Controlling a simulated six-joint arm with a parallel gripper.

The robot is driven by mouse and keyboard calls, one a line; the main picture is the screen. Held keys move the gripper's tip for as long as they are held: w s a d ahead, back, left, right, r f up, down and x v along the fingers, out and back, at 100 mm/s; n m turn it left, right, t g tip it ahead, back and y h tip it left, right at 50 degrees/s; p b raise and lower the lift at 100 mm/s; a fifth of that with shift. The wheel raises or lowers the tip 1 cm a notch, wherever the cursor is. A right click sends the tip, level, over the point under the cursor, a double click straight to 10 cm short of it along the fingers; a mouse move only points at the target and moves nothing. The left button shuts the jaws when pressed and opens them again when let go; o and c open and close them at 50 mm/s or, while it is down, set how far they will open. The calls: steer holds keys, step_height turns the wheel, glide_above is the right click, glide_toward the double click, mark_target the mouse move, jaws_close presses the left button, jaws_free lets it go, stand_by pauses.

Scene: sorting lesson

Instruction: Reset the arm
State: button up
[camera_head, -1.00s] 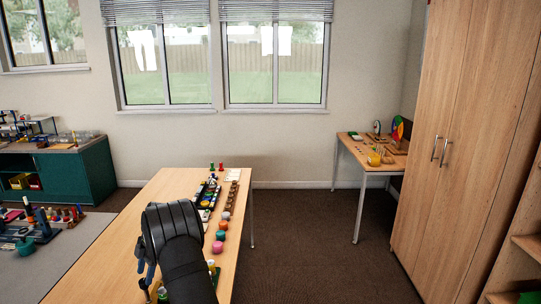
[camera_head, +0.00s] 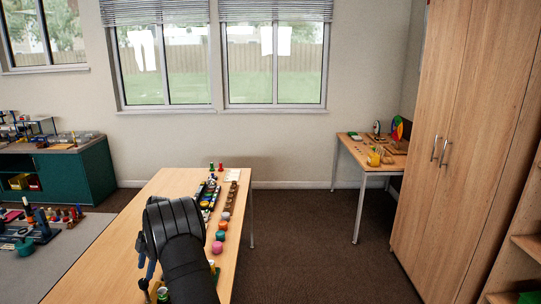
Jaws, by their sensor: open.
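My arm reaches in from the bottom of the head view over the long wooden table (camera_head: 103,262). My gripper (camera_head: 146,274) shows at the left side of the black wrist, low over the table. Its fingers stand apart and I see nothing held between them. Part of the gripper is hidden behind my own wrist.
A row of colored round pieces (camera_head: 220,236) and a dark tray of small items (camera_head: 208,196) lie along the table's right side. A small object (camera_head: 163,294) stands close beside my gripper. A grey table (camera_head: 60,262) is at left, a tall wooden cabinet (camera_head: 455,130) at right.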

mark_target(143, 281)
steer(key=v, duration=1.3)
steer(key=x, duration=1.7)
steer(key=shift+s+a+f, duration=0.1)
steer(key=shift+s+f, duration=0.05)
steer(key=shift+f, duration=0.15)
steer(key=shift+r+m+y, duration=0.15)
steer(key=shift+m+y, duration=0.25)
steer(key=shift+m, duration=0.6)
steer(key=m+t, duration=0.1)
steer(key=m, duration=0.2)
steer(key=m+t, duration=0.1)
steer(key=m, duration=0.2)
steer(key=shift+s+t+y, duration=0.2)
steer(key=shift+t+y, duration=0.1)
steer(key=shift+t, duration=0.1)
steer(key=m+t, duration=0.1)
steer(key=m, duration=0.3)
steer(key=shift+s+m+t, duration=0.1)
steer(key=shift+m+t, duration=0.3)
steer(key=shift+m+t+h, duration=0.4)
steer(key=shift+m+t, duration=0.3)
steer(key=shift+m, duration=1.2)
